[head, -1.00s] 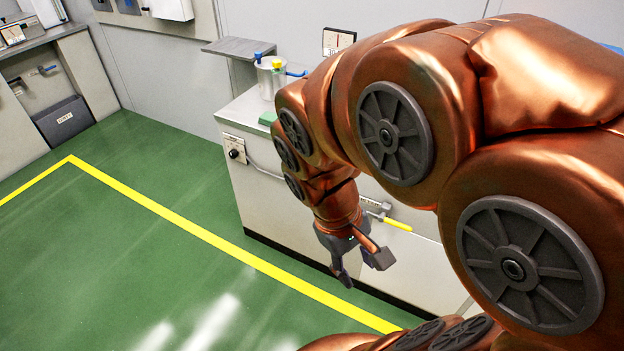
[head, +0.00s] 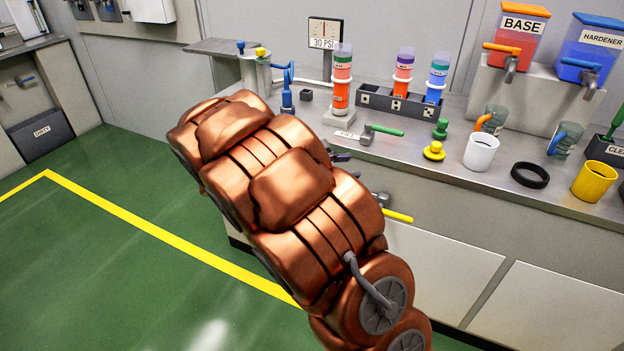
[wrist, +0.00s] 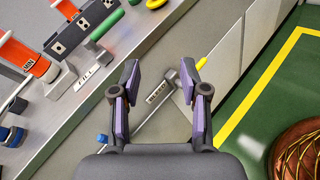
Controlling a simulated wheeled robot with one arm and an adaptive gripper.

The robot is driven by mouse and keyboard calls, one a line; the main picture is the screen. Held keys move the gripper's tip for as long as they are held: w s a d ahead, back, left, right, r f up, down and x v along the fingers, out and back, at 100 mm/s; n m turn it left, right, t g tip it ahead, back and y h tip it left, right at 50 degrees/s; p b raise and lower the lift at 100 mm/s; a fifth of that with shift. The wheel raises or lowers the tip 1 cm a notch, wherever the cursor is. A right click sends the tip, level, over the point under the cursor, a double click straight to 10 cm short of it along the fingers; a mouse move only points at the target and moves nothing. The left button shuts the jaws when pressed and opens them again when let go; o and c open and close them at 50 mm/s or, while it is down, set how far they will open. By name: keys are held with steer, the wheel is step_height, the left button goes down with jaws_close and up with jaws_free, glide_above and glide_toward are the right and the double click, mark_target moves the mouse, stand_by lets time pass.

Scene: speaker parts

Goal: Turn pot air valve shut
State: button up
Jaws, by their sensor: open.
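A valve with a yellow handle (head: 398,215) is on the front of the bench, mostly behind my arm. In the wrist view its yellow handle (wrist: 201,63) shows at the tip of the right finger. A small label plate (wrist: 157,92) lies between the fingers; its text is too small to read. My gripper (wrist: 160,67) is open and empty, its two fingers on either side of the plate. A second valve with a green handle (head: 385,130) lies on the bench top, and also shows in the wrist view (wrist: 107,24). Which one is the pot air valve I cannot read.
The bench top holds a gauge marked 30 PSI (head: 324,34), a rack (head: 400,102) with tubes, a white cup (head: 481,152), a black ring (head: 530,175) and a yellow cup (head: 594,181). A metal pot (head: 250,72) stands at the back left. Green floor (head: 120,270) is open at left.

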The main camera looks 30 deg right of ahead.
steer(key=w+a+f+n+t+h+b, duration=0.1)
steer(key=w+a+f+n+t+b, duration=0.15)
steer(key=w+f+n+t, duration=0.4)
steer(key=w+a+f+n+t+h+b, duration=0.1)
steer(key=w+a+f+n+b, duration=0.2)
steer(key=w+f, duration=0.65)
steer(key=shift+w+r+b+x, duration=0.15)
steer(key=shift+r+x, duration=0.15)
steer(key=shift+x, duration=1.3)
steer(key=shift+w+r+b+x, duration=0.1)
steer(key=shift+r+x, duration=0.2)
steer(key=shift+x, duration=1.25)
steer(key=shift+r+b+x, duration=0.15)
steer(key=shift+r+x, duration=0.15)
steer(key=shift+x, duration=1.3)
steer(key=shift+a, duration=0.15)
jaws_close()
